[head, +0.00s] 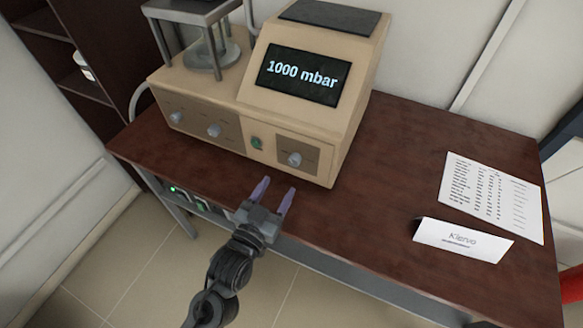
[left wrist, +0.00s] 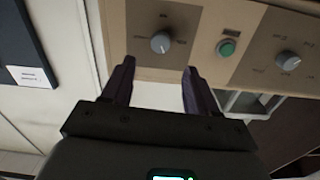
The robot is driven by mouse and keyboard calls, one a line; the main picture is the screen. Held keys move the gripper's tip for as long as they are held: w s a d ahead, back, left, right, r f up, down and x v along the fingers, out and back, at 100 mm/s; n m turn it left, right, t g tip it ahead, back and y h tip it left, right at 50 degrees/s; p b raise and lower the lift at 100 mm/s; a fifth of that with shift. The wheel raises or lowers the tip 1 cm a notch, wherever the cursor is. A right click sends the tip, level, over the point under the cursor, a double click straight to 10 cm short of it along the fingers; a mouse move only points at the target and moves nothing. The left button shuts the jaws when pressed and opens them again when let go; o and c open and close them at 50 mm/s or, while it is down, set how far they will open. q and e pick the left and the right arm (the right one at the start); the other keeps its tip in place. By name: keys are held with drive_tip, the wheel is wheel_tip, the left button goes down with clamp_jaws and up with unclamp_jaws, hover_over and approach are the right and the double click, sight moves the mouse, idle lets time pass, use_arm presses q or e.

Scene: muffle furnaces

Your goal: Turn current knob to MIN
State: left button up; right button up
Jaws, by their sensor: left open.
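The beige instrument has a front panel (head: 237,137) with several grey knobs. One knob (head: 295,159) sits on a darker square right of a green button (head: 256,142). Two more knobs, a middle one (head: 214,130) and a left one (head: 176,117), are left of the button. Their lettering is too small to read, so I cannot tell which is the current knob. My left gripper (head: 274,198) is open and empty, in front of the panel below the right knob. In the left wrist view a knob (left wrist: 160,42) shows ahead, between the purple fingers (left wrist: 155,88), apart from them. My right gripper is not visible.
The display (head: 303,75) reads 1000 mbar. The instrument stands on a dark brown table (head: 390,150). A name card (head: 463,240) and a printed sheet (head: 490,197) lie at the right. A metal stand (head: 205,45) is on the instrument's left top. The table between instrument and card is clear.

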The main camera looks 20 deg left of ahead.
sight(292, 163)
use_arm(q)
drive_tip(key=w, duration=0.6)
drive_tip(key=w+b, duration=0.1)
drive_tip(key=w, duration=0.1)
drive_tip(key=shift+w+d, duration=0.25)
drive_tip(key=shift+w, duration=0.15)
drive_tip(key=c, duration=1)
drive_tip(key=shift+r+n+p, duration=0.2)
drive_tip(key=shift+n+p, duration=0.7)
drive_tip(key=shift+p, duration=0.25)
drive_tip(key=shift+c, duration=0.2)
drive_tip(key=n+p, duration=0.3)
drive_tip(key=shift+n+p, duration=0.3)
drive_tip(key=n+p, duration=0.4)
drive_tip(key=shift+a+f+n, duration=0.1)
drive_tip(key=shift+n, duration=0.3)
drive_tip(key=shift+f+n+p, duration=0.1)
drive_tip(key=shift+n+p, duration=0.35)
drive_tip(key=shift+n, duration=0.35)
